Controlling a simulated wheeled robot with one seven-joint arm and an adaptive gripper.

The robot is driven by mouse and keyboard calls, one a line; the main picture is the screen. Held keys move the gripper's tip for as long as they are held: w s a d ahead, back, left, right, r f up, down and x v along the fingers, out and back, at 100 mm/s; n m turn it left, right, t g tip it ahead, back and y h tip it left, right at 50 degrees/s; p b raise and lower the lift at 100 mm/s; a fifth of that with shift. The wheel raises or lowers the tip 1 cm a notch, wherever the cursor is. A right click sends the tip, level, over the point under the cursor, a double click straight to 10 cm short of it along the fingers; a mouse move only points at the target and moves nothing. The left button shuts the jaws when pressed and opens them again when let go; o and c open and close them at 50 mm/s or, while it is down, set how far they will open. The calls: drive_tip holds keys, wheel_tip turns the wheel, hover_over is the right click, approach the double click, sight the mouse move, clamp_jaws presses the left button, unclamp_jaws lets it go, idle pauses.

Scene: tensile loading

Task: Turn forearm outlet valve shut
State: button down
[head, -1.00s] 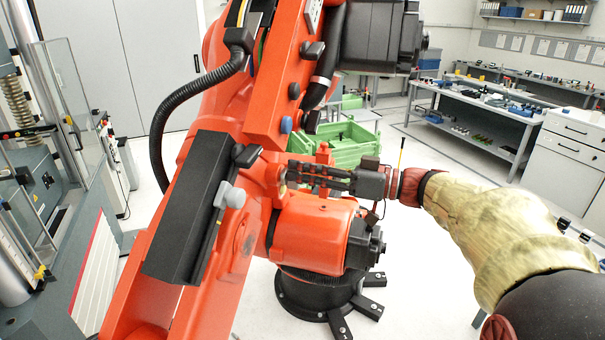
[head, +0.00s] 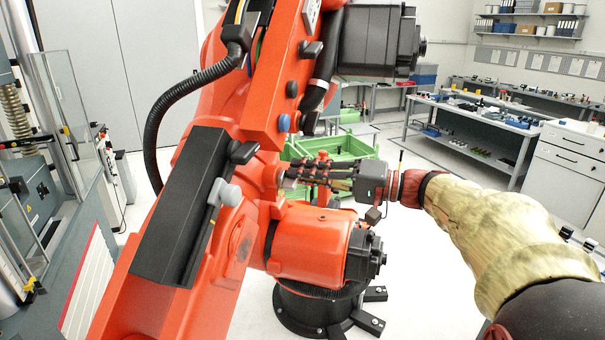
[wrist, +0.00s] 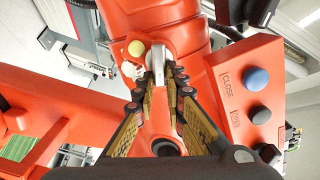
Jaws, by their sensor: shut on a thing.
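The forearm outlet valve shows in the wrist view as a small silver handle (wrist: 159,55) on the orange forearm. My gripper (wrist: 161,82) is shut on this handle, with its tan-padded fingertips on either side of it. In the head view my gripper (head: 288,174) reaches left from my padded arm to the orange robot's side. There its fingertips meet the orange arm, and the handle is too small and covered to make out. A pale yellow round knob (wrist: 136,48) sits just left of the handle in the wrist view.
An orange panel with a blue button (wrist: 256,79) marked CLOSE and a black button (wrist: 261,115) marked OPEN stands close right of my fingers. The large orange robot arm (head: 235,250) fills the middle. Green crates (head: 345,148) and a workbench (head: 470,120) stand behind.

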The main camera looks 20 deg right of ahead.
drive_tip(key=m+p, duration=0.1)
drive_tip(key=m, duration=0.2)
drive_tip(key=f+m+p, duration=0.1)
drive_tip(key=m+p, duration=0.1)
drive_tip(key=m, duration=0.2)
drive_tip(key=m+p, duration=0.1)
drive_tip(key=m, duration=0.2)
drive_tip(key=shift+f+p, duration=0.3)
drive_tip(key=shift+f, duration=0.1)
drive_tip(key=shift+f+m, duration=0.1)
drive_tip(key=shift+m, duration=0.2)
drive_tip(key=c, duration=1.8)
unclamp_jaws()
drive_tip(key=shift+c, duration=0.2)
drive_tip(key=shift+d, duration=0.1)
drive_tip(key=v, duration=1.1)
drive_tip(key=shift+s+d, duration=0.3)
